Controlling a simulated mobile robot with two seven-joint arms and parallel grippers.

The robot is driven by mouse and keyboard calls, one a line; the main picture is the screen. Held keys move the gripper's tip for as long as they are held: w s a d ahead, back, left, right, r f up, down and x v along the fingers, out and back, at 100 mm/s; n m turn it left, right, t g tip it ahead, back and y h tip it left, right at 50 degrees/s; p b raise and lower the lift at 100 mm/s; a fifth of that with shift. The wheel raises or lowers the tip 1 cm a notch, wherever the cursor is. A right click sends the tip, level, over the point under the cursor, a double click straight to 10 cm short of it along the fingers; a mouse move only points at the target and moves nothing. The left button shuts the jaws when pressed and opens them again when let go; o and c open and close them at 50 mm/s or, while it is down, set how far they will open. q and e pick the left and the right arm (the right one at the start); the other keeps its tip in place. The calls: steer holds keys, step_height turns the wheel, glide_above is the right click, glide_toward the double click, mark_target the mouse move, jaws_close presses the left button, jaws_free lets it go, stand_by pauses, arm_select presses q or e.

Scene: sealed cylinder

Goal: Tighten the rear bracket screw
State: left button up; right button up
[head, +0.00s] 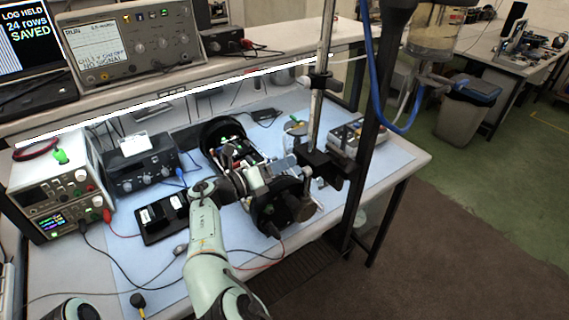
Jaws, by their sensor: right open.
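An opened cylinder assembly lies on the blue mat, with a black round end (222,132) at the far side and a dark round end (277,207) at the near side. Its electronics (238,152) show between the ends. The rear bracket and its screw are too small to tell apart here. My right arm comes up from the bottom and bends right across the assembly. My right gripper (286,166) is open beside the stand's clamp, over the near part of the assembly; I cannot tell if it touches anything. My left gripper is out of view.
A metal post (320,95) with a black clamp (326,165) stands right of the assembly. A black tray (163,218) lies to the left, near power supplies (60,195). Cables cross the front of the blue mat (145,262). A grey multi-button device (345,138) is at right.

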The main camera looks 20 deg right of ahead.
steer(key=shift+w+d, duration=0.3)
steer(key=shift+d, duration=0.35)
jaws_close()
